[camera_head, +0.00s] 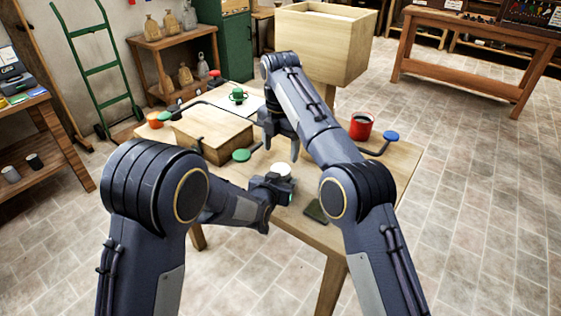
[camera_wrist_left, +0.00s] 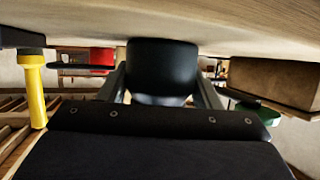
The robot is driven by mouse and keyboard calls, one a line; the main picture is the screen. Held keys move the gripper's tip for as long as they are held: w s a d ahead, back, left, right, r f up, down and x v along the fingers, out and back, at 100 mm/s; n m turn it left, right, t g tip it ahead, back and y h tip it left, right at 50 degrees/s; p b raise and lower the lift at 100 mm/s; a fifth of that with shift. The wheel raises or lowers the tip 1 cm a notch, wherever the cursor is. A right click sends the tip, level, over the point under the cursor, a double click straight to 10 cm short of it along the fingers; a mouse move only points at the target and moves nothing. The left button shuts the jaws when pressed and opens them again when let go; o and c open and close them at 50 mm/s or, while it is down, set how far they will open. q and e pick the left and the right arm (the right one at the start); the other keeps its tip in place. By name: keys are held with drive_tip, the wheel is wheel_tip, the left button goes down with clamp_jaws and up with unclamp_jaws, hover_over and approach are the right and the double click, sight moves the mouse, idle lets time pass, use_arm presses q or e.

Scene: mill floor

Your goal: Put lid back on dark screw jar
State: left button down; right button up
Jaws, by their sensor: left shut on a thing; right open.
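My left gripper (camera_head: 284,183) is shut on a dark round jar (camera_wrist_left: 162,72). The left wrist view is upside down and shows the jar between both fingers, by the tabletop. In the head view, a white disc (camera_head: 282,169) shows just beyond the left gripper. I cannot tell whether it is the jar's lid or its open top. My right gripper (camera_head: 281,148) is open, pointing down just beyond the white disc, with nothing seen between its fingers. No separate lid can be made out for certain.
A wooden box (camera_head: 212,130) stands left on the table. A green disc (camera_head: 242,155) and a blue disc (camera_head: 391,135) sit on dark rods. A red mug (camera_head: 361,124) is right of the right arm. A dark green cloth (camera_head: 316,212) lies near the front edge.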

sight(280, 169)
drive_tip(key=shift+f, duration=3.05)
drive_tip(key=c, duration=1)
drive_tip(key=m, duration=0.6)
drive_tip(key=shift+m, duration=0.4)
drive_tip(key=o, duration=1.1)
drive_tip(key=shift+s+r, duration=0.1)
drive_tip(key=shift+r, duration=2.15)
drive_tip(key=shift+c, duration=0.5)
